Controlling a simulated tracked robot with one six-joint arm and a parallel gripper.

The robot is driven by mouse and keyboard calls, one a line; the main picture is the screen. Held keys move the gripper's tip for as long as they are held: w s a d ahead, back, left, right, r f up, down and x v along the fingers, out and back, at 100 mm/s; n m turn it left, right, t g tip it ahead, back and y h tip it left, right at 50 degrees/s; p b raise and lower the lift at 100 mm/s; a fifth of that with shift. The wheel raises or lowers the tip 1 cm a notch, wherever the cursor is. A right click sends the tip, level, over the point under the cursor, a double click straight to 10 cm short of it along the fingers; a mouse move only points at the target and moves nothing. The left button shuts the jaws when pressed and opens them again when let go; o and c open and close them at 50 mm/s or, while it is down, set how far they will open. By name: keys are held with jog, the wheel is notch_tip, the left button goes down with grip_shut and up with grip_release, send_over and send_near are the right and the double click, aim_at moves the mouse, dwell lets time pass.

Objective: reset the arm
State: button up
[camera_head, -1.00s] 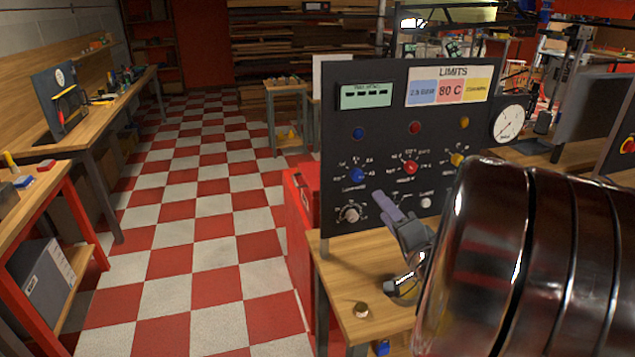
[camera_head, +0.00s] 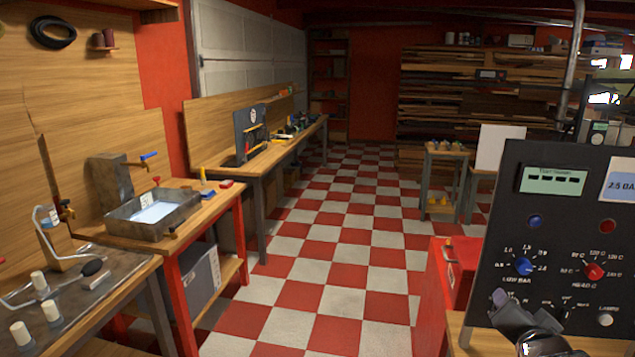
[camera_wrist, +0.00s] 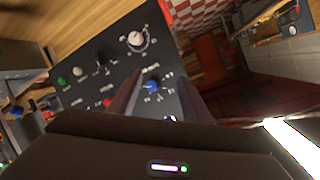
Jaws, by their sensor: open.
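My gripper (camera_head: 508,305) is at the lower right of the head view, in front of the lower part of the black control panel (camera_head: 560,210). In the wrist view, my gripper (camera_wrist: 160,78) has its two fingers spread, with nothing held between them. The blue knob (camera_wrist: 151,86) on the panel shows in the gap between the fingers. How far the fingertips are from the panel is hard to tell. The blue knob (camera_head: 524,267) also shows just above my gripper in the head view.
A red knob (camera_head: 593,271) and several smaller controls sit on the panel. A red cabinet (camera_head: 446,275) stands beside it. A metal basin (camera_head: 150,215) sits on the left bench. The checkered floor (camera_head: 340,270) between the benches is clear.

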jog(key=s+a+f+n+g+y, duration=0.1)
jog(key=s+a+n, duration=0.3)
jog(key=a, duration=0.4)
jog(key=s+a+f+n+g+y, duration=0.1)
jog(key=s+a+n+g+y, duration=0.2)
jog(key=a, duration=0.6)
jog(key=s+a+f+n+g+y, duration=0.1)
jog(key=s+a+n+g+y, duration=0.1)
jog(key=s+a, duration=0.5)
jog(key=a+n+g, duration=0.1)
jog(key=a+n, duration=0.1)
jog(key=shift+s+a+n, duration=0.2)
jog(key=shift+s+n, duration=0.1)
